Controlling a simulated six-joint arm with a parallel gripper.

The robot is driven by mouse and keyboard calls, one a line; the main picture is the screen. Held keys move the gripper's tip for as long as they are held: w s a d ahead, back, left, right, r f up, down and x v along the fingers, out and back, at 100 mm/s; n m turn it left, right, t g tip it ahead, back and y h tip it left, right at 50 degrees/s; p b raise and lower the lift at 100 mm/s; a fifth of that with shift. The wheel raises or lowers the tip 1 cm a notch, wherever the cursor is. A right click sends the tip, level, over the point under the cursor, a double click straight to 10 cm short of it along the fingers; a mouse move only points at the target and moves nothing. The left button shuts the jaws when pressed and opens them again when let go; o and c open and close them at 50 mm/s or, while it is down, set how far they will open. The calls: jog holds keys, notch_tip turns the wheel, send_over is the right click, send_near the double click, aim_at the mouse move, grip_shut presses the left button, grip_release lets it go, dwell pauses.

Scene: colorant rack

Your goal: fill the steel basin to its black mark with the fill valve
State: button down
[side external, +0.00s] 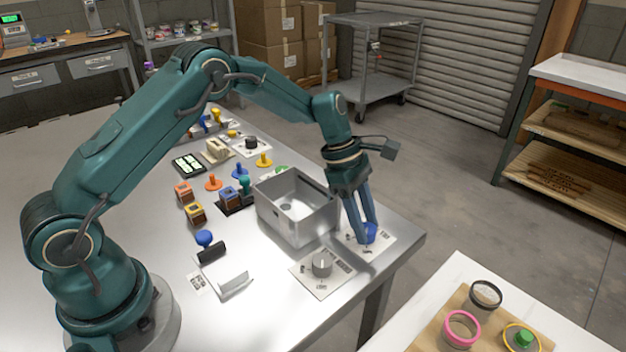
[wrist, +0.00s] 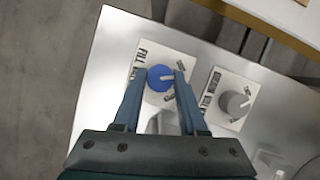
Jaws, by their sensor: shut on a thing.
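The steel basin (side external: 283,221) is an open grey box standing near the table's right edge in the side view. I cannot make out its black mark or any water level. The fill valve's blue knob (side external: 370,233) sits on a white labelled plate at the table corner, right of the basin. My gripper (side external: 368,228) points down with its fingers shut on the blue knob. In the wrist view the blue knob (wrist: 158,78) lies between the two fingertips (wrist: 163,76), with a light pointer bar on its top.
A grey knob (side external: 321,265) on a labelled plate, the drain valve, is close by; it also shows in the wrist view (wrist: 236,104). A white tilted holder (side external: 232,285) and several coloured stamps and blocks stand left of the basin. A second table holds rings (side external: 462,328).

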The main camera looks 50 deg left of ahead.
jog(key=shift+c, duration=2.2)
grip_release()
jog(key=shift+v, duration=2.6)
